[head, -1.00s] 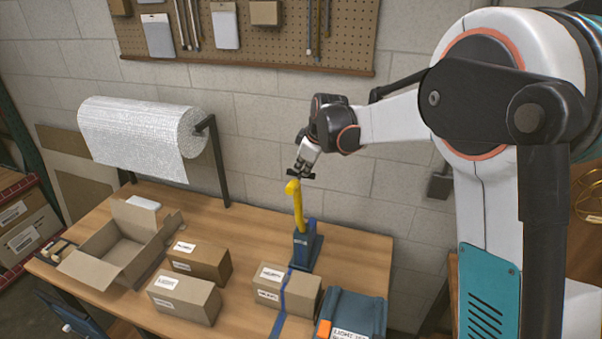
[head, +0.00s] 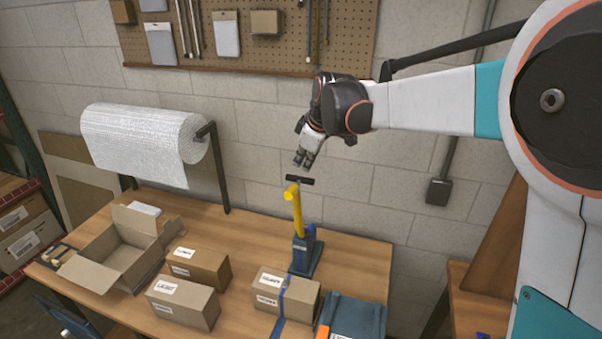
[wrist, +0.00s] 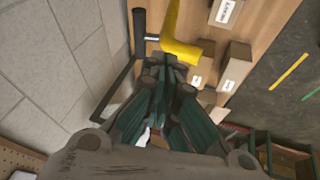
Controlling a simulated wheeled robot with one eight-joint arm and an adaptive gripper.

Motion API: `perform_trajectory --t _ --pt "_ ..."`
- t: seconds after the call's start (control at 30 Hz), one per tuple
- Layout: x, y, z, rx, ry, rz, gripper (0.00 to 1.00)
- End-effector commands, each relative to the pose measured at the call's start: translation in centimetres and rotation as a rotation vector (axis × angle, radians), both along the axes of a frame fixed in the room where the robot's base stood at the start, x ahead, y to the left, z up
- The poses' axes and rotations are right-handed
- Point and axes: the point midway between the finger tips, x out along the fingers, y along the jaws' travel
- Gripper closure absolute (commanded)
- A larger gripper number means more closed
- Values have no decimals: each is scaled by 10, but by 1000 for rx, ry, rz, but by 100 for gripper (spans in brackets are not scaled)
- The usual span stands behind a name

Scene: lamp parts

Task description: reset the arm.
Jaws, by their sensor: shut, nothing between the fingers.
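A lamp-like assembly stands upright at the back of the workbench: a blue base (head: 306,255), a yellow post (head: 297,212) with a bent top, and a short black bar (head: 300,179) lying across that top. My gripper (head: 304,162) is just above the black bar, apart from it, pointing down, with its fingers shut and empty. In the wrist view my gripper (wrist: 168,75) shows its fingers together. The yellow post (wrist: 185,45) and the black bar (wrist: 139,35) show beyond the fingertips there. Whether the bar is fastened to the post I cannot tell.
On the workbench (head: 355,260) are an open carton (head: 110,262), several closed cardboard boxes (head: 183,302) and a blue bin (head: 355,318). A bubble-wrap roll (head: 140,140) on a black stand is at the left. The wall and pegboard (head: 280,45) are behind my gripper.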

Motion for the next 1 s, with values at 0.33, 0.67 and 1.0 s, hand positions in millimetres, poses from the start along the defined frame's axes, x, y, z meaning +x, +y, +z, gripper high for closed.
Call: perform_trajectory --t 0.33,0.67,1.0 --pt "-19 -9 22 3 0 -16 100" --pt "-109 -52 -31 71 -9 -272 100" --pt "-222 -96 -121 175 -32 -588 100"
